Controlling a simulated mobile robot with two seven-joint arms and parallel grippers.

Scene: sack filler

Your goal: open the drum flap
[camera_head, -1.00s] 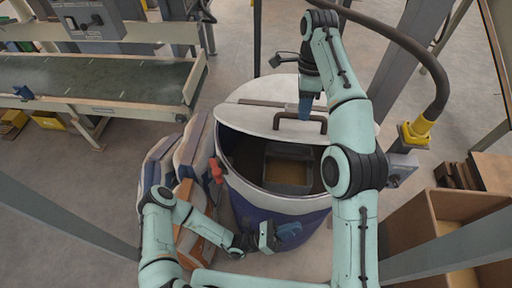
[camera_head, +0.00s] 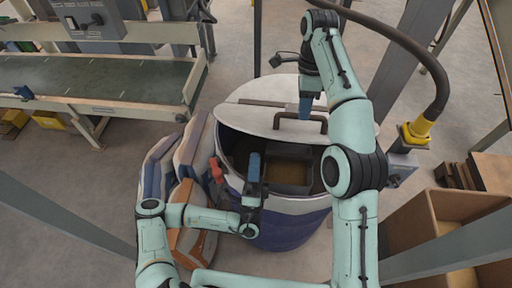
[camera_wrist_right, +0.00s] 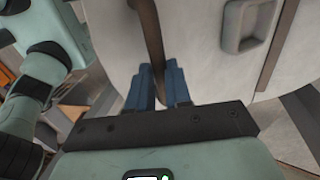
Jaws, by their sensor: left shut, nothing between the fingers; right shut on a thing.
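The drum (camera_head: 285,228) is blue below with a white upper band. Its pale lid (camera_head: 270,95) covers the back part, with a flap (camera_head: 265,125) in front bearing a dark bar handle (camera_head: 314,116). The front of the drum's mouth is uncovered. My right gripper (camera_head: 305,108) is shut on the handle; in the right wrist view the dark bar (camera_wrist_right: 152,35) runs between its blue fingers (camera_wrist_right: 158,85). My left gripper (camera_head: 254,163) is shut and empty, its blue fingers over the drum's front left opening. The flap's exact tilt is hard to tell.
A dark box (camera_head: 288,178) with tan contents shows inside the drum. A red grip (camera_head: 216,171) is at the drum's left rim. Striped sacks (camera_head: 188,150) lean at the left.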

